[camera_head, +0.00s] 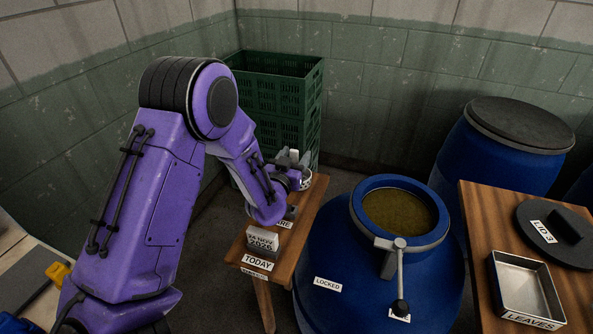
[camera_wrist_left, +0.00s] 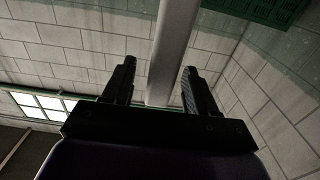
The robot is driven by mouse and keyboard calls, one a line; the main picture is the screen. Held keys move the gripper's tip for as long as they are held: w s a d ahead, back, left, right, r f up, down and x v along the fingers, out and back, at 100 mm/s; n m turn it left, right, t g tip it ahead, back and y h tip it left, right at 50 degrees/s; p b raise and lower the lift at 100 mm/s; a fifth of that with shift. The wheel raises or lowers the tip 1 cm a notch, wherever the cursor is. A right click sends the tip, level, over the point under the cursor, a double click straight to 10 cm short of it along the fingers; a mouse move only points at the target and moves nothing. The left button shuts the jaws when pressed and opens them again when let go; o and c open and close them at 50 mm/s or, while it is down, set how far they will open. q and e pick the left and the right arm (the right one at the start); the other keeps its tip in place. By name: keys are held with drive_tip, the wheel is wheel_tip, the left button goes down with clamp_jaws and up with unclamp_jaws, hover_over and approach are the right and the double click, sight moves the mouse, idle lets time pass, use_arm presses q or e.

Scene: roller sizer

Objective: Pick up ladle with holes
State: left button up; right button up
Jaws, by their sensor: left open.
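My left gripper (camera_head: 293,168) is over the far end of a small wooden bench, partly hidden by my purple forearm. In the left wrist view its two dark fingers (camera_wrist_left: 157,82) are apart. A smooth pale grey bar (camera_wrist_left: 172,50) shows between and beyond them and runs up out of the picture; it may be the ladle's handle. I cannot tell whether it touches a finger. No bowl with holes can be made out in either view. A small pale metal object (camera_head: 305,180) shows beside the gripper in the head view, too small to identify. My right gripper is not in view.
The wooden bench (camera_head: 303,218) holds a date block (camera_head: 262,243) and a TODAY label. Green crates (camera_head: 275,85) are stacked behind. A blue open drum (camera_head: 335,245) with brown liquid stands right of the bench. A table (camera_head: 480,225) holds a LEAVES tray (camera_head: 530,318) and black lid.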

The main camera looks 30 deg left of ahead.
use_arm(q)
drive_tip(key=shift+x, duration=0.8)
drive_tip(key=shift+s, duration=0.15)
drive_tip(key=shift+c, duration=0.3)
drive_tip(key=c, duration=1)
